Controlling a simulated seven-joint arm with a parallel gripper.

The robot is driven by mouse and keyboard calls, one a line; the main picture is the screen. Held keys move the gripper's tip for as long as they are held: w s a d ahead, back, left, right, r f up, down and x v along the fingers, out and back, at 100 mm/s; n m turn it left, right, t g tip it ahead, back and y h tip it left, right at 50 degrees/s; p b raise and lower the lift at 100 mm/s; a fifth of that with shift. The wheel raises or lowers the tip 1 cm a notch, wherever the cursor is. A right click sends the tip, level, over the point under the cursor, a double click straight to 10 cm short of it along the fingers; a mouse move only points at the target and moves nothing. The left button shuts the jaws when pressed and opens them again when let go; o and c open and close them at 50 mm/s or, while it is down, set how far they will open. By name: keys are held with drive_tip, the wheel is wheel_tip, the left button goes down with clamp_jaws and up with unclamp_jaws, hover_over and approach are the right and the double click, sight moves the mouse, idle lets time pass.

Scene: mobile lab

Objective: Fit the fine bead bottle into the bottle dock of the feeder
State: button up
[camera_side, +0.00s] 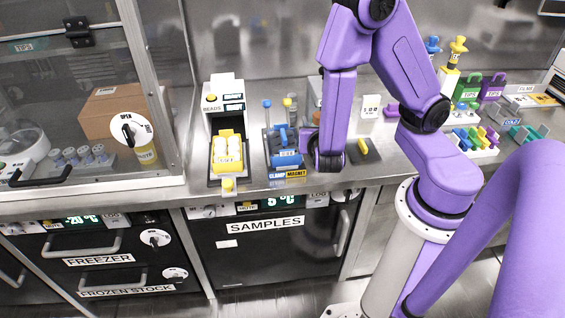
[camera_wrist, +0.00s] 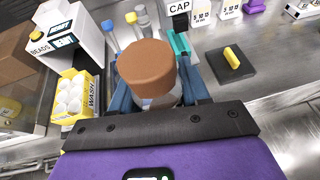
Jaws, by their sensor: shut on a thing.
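My gripper (camera_wrist: 152,84) is shut on a bottle with a wide brown cap (camera_wrist: 148,62) in the wrist view. The bottle's clear body shows a little below the cap; the rest is hidden, and no label on it is readable. The white machine marked BEADS (camera_wrist: 66,30) is at the left of the wrist view. It also stands left of my arm in the side view (camera_side: 223,88). I cannot make out a free bottle dock on it. In the side view my gripper and bottle are not clearly visible near the arm's end.
A yellow rack (camera_wrist: 75,115) of white-capped bottles sits in front of the machine. A blue clamp-magnet station (camera_side: 283,158) is beside it. A dark pad with a yellow bar (camera_wrist: 234,58) lies right. A glass-fronted cabinet (camera_side: 80,60) bounds the left.

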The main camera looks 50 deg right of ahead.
drive_tip(key=w+a+r+n+t+y, duration=0.2)
drive_tip(key=w+r+n+y, duration=0.15)
drive_tip(key=w+r, duration=0.4)
drive_tip(key=w+a+r+n+t+y, duration=0.2)
drive_tip(key=w+r+n+t+y, duration=0.15)
drive_tip(key=w+r, duration=0.35)
drive_tip(key=w+d+r+m+g+h, duration=0.1)
drive_tip(key=d+m+g+h, duration=0.35)
drive_tip(key=d, duration=0.85)
drive_tip(key=s+d+m+g+h, duration=0.3)
drive_tip(key=d+m+g+h, duration=0.15)
drive_tip(key=d, duration=1.25)
drive_tip(key=s+d+m+g, duration=1)
drive_tip(key=s+d, duration=1.4)
drive_tip(key=s, duration=0.1)
drive_tip(key=shift+w+a+f, duration=0.1)
drive_tip(key=shift+w+f, duration=0.1)
drive_tip(key=shift+f, duration=7.3)
drive_tip(key=shift+w+f, duration=0.15)
drive_tip(key=shift+f, duration=7.3)
